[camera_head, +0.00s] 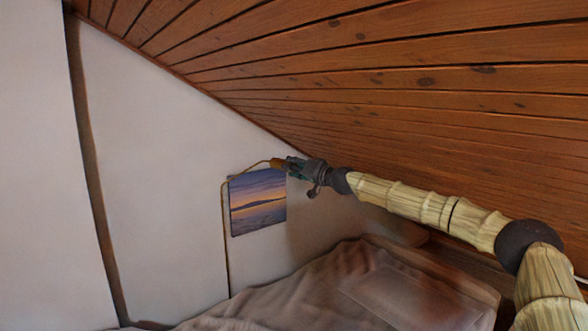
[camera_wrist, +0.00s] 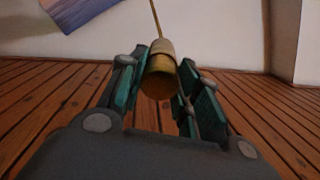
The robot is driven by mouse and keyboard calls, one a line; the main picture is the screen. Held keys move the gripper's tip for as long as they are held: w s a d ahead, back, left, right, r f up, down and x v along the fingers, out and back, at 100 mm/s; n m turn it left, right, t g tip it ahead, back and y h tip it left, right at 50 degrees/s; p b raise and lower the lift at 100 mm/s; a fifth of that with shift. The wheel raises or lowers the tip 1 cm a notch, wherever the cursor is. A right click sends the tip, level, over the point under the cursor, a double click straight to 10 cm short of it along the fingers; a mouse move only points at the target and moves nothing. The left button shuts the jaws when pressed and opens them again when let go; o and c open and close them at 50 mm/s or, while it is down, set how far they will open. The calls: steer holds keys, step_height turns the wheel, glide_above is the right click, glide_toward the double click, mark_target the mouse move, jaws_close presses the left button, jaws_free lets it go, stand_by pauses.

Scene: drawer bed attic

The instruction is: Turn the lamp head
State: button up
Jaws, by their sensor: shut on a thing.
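The lamp head (camera_head: 276,163) is a small brass-coloured cylinder at the end of a thin curved lamp stem (camera_head: 225,240). The stem rises along the white wall in the head view. My gripper (camera_head: 285,164) reaches in from the right, level with the lamp head. In the wrist view the lamp head (camera_wrist: 158,75) sits between the two green-padded fingers of my gripper (camera_wrist: 158,85), which are shut on it. The thin stem runs up from it there. The lamp's base is hidden behind the bed.
A sunset picture (camera_head: 258,202) hangs on the wall just behind the stem. The sloping wooden ceiling (camera_head: 400,90) comes down close above my gripper and arm. A bed with a brownish cover (camera_head: 330,290) lies below. The wall to the left is clear.

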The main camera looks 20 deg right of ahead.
steer(key=shift+a+b, duration=0.15)
steer(key=shift+b, duration=0.2)
steer(key=shift+m, duration=0.3)
steer(key=m+b, duration=0.2)
steer(key=b, duration=0.1)
steer(key=shift+m, duration=0.3)
steer(key=shift+r+m+b, duration=0.1)
steer(key=shift+m+b, duration=1.3)
steer(key=shift+m, duration=0.8)
steer(key=o, duration=1)
steer(key=shift+w+a, duration=0.1)
steer(key=shift+o, duration=0.2)
